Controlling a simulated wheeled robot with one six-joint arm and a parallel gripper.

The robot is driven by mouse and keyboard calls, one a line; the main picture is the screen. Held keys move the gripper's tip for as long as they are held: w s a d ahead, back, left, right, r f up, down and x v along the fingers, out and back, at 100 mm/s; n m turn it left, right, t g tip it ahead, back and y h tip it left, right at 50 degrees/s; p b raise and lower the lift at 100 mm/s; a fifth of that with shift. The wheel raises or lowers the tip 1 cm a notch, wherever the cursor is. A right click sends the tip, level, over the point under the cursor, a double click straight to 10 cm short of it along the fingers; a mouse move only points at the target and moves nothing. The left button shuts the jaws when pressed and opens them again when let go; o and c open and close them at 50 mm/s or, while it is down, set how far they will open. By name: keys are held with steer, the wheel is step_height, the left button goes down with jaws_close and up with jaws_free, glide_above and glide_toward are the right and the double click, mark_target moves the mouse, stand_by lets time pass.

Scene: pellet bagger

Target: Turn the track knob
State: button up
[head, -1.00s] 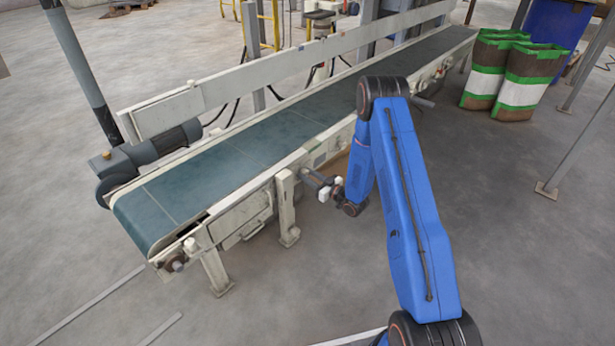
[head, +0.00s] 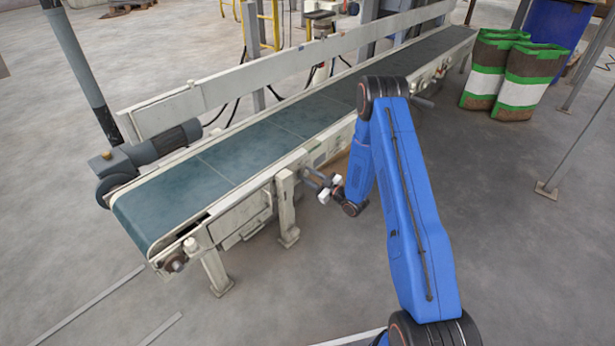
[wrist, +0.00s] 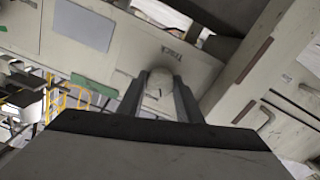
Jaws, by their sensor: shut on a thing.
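The track knob (wrist: 159,90) is a pale, rounded knob on the conveyor's side frame, seen in the wrist view between my two dark fingers. My gripper (wrist: 160,98) is shut on it, one finger on each side. In the head view my gripper (head: 313,178) reaches the near side of the conveyor (head: 262,194), just right of a support leg. There the knob itself is too small and covered to make out. The wrist is seen tilted against the frame.
The conveyor's green belt (head: 255,150) runs from lower left to upper right. A support leg (head: 287,207) stands close left of my gripper. Filled bags (head: 530,82) and a blue barrel (head: 555,27) stand at upper right. The floor in front is clear.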

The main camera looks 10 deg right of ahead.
steer(key=o, duration=1)
steer(key=shift+o, duration=0.2)
steer(key=shift+s+d, duration=0.1)
steer(key=shift+s, duration=0.05)
steer(key=v, duration=1.7)
